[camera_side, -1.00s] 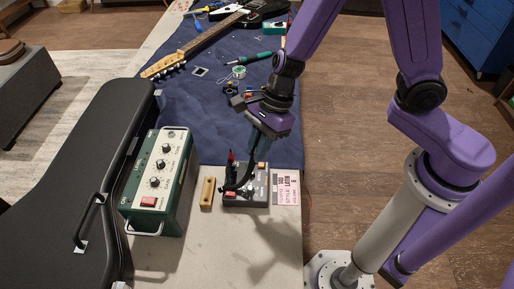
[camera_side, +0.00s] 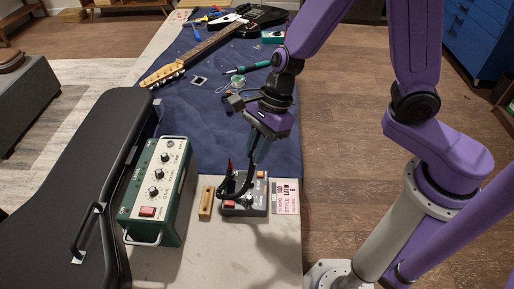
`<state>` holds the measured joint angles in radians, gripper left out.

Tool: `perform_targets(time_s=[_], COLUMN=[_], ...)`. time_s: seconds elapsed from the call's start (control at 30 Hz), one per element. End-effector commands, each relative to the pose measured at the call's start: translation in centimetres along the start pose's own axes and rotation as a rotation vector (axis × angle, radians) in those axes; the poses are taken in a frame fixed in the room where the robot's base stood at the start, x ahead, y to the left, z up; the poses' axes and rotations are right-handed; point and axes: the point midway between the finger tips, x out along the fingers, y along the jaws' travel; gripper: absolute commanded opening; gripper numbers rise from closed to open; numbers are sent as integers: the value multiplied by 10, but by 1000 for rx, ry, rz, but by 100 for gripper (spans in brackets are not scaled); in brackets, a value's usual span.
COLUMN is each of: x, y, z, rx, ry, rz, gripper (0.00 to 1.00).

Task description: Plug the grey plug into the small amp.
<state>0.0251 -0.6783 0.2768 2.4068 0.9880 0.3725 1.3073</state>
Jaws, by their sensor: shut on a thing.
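The small amp (camera_side: 155,190) is a green box with a pale panel, several black knobs and a red switch, standing left of centre. My gripper (camera_side: 257,158) points down above the dark box with buttons, right of the amp and apart from it. It is shut on what seems to be the grey plug, which is too small and covered to make out. A black cable (camera_side: 246,183) curves from beneath the fingers down to the dark box. The socket on the amp cannot be made out.
The dark box (camera_side: 260,208) has a red plug or post standing upright on it. A small wooden block (camera_side: 207,203) lies between it and the amp. A black guitar case (camera_side: 65,190) is at left. A guitar (camera_side: 200,52) and tools lie on the blue cloth (camera_side: 190,110) behind.

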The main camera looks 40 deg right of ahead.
Motion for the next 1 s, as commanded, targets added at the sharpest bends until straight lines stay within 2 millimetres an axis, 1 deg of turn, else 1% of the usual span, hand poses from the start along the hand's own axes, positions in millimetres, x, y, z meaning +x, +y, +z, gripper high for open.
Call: perform_targets(time_s=[0.17,0.27,0.33,0.47,0.6,0.7,0.83,1.0], x=[0,1,2,5,7,7,8,6], y=[-1,-8,-16,-41,-71,-92,-120,-155], z=[1,8,16,39,62,76,91,105], rx=[-1,-3,-7,-14,-20,-25,-29,-31], ry=[-1,-2,-2,-2,-1,-1,0,1], rz=[0,0,0,2,5,7,10,10], gripper=[0,0,0,0,0,0,0,0])
